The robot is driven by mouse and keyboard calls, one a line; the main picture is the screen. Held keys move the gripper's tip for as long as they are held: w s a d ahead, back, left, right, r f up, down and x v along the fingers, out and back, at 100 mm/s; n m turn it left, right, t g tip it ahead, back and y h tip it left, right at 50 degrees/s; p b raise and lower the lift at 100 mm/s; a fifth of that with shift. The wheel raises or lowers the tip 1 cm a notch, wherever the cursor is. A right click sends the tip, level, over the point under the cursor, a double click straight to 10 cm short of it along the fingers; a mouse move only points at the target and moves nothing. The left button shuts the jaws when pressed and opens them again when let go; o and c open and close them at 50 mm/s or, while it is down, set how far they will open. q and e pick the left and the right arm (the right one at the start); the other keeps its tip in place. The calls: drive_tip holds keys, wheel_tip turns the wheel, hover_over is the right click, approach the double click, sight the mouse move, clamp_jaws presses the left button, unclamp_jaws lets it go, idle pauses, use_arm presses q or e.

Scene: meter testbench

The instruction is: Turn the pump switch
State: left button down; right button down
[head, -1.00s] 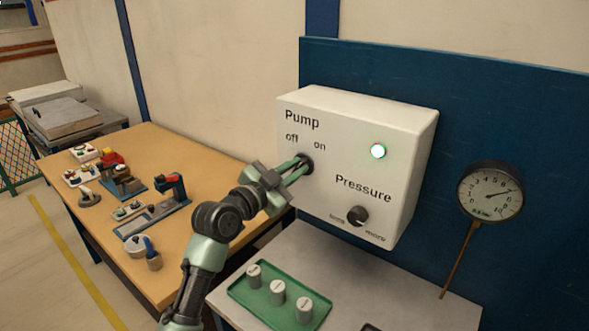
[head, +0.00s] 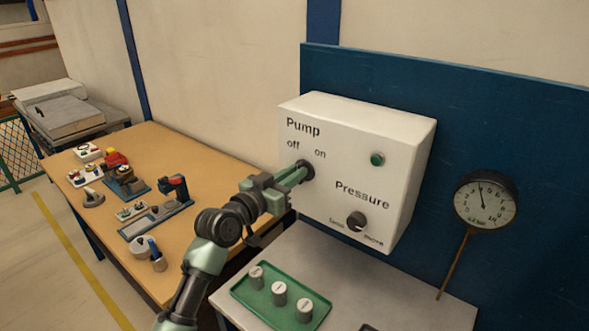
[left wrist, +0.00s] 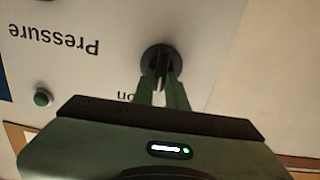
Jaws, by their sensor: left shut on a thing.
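The white control box (head: 400,140) on the blue panel carries the pump switch (head: 306,168), a dark round knob below the words "off" and "on". My left gripper (head: 303,172) is at the switch, its green fingers shut on the knob; they hide part of it. In the left wrist view the switch (left wrist: 161,58) sits between the two fingertips (left wrist: 161,80). The indicator lamp (head: 377,159) on the box is dark green and unlit; it also shows in the left wrist view (left wrist: 43,97). My right gripper is not in view.
The pressure knob (head: 356,221) is lower on the box. A round gauge (head: 486,201) on a thin pipe is at the right. A green tray (head: 240,291) with three weights lies on the grey table below. A wooden bench (head: 200,230) with several tools stands left.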

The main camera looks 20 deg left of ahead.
use_arm(q)
drive_tip(key=n+p, duration=0.1)
drive_tip(key=n, duration=0.1)
drive_tip(key=n+p, duration=0.1)
drive_tip(key=n, duration=0.2)
drive_tip(key=shift+w+a, duration=0.1)
drive_tip(key=shift+a, duration=0.1)
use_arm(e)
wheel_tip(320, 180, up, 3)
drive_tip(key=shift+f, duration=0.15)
use_arm(q)
drive_tip(key=shift+f+n, duration=0.1)
drive_tip(key=shift+n, duration=0.2)
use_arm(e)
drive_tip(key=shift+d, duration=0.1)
use_arm(q)
drive_tip(key=c, duration=1.4)
unclamp_jaws()
drive_tip(key=shift+c, duration=0.2)
